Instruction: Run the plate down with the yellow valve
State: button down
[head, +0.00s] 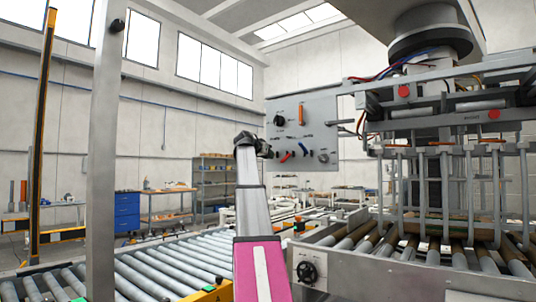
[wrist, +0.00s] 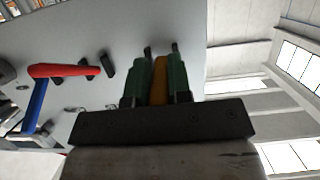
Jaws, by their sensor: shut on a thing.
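My gripper (wrist: 160,62) has its two green fingers shut around an orange-yellow handle (wrist: 161,84), the yellow valve, in front of the grey control panel (wrist: 100,28). In the head view my gripper (head: 265,150) is at the panel's lower left edge, and the yellow handle is hidden there. A red handle (wrist: 62,71) and a blue handle (wrist: 35,106) sit beside it on the panel. At the right, the palletizer head (head: 440,103) hangs over the roller conveyor, with upright bars below it. I cannot tell which part is the plate.
An upright orange lever (head: 302,115) and a black knob (head: 279,120) are higher on the panel. A grey post (head: 102,150) stands at the left. Roller conveyors (head: 175,262) run along the floor. A blue drawer cabinet (head: 127,211) stands by the back wall.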

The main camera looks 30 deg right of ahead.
jog(key=shift+f+t+h, duration=0.6)
jog(key=shift+f+h, duration=0.15)
jog(key=shift+h, duration=0.45)
jog(key=shift+w+d+f+t+h, duration=0.15)
jog(key=shift+f+t+h, duration=0.15)
jog(key=shift+h, duration=0.5)
jog(key=shift+d+f+t+h, duration=0.2)
jog(key=shift+t+h, duration=0.2)
jog(key=shift+h, duration=0.4)
jog(key=c, duration=1)
grip_release()
jog(key=shift+c, duration=0.2)
jog(key=v, duration=1)
jog(key=shift+a+f, duration=0.2)
jog(key=shift+a, duration=0.15)
